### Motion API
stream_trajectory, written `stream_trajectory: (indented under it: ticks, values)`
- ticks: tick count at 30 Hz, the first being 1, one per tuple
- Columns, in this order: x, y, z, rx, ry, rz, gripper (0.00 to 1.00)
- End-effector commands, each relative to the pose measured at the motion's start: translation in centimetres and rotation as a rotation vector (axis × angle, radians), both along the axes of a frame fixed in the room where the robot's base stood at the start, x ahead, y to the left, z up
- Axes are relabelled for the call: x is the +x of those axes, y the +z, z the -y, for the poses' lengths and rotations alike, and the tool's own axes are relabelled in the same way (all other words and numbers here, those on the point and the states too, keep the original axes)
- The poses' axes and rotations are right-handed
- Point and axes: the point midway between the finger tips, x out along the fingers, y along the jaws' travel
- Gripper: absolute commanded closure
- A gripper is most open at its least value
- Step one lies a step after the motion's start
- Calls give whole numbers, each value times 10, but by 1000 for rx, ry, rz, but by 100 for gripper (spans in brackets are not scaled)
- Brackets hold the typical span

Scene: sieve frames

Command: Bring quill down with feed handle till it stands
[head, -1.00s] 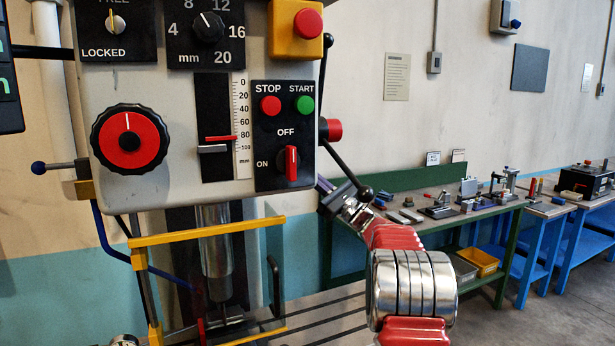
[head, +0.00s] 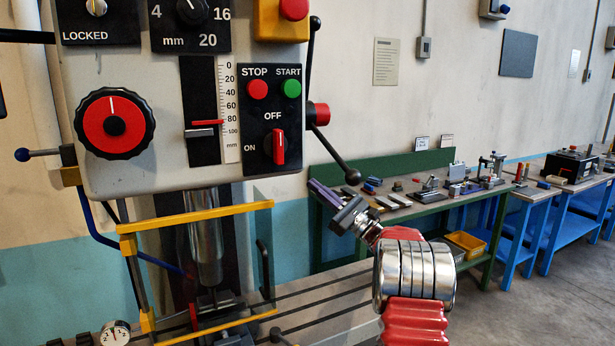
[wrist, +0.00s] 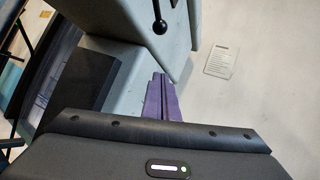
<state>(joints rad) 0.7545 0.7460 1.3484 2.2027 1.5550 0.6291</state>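The drill press head (head: 165,165) fills the left of the head view. Its feed handle has a red hub (head: 318,114) on the right side. One spoke points up; another slants down right to a black ball knob (head: 352,176). The knob also shows in the wrist view (wrist: 160,27). The quill (head: 205,245) extends below the head behind a yellow guard frame. The red depth pointer (head: 203,122) stands a little past 80. My gripper (head: 323,195), with purple fingers, is left of and below the knob, apart from it. The fingers look together, with nothing visible between them.
The yellow guard (head: 195,217) stands in front of the quill. A slotted table (head: 320,300) lies below. A green bench (head: 400,210) with tools and blue benches (head: 525,215) stand along the wall at right. The floor at right is clear.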

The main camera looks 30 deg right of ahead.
Motion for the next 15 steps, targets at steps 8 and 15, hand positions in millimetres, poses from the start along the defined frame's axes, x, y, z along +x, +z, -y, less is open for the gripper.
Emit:
stream_trajectory:
  ticks: [8, 15]
  values:
    - [-12, -26, 12, 1, 1, 0, 100]
    - [-14, -28, 13, 0, 1, 0, 100]
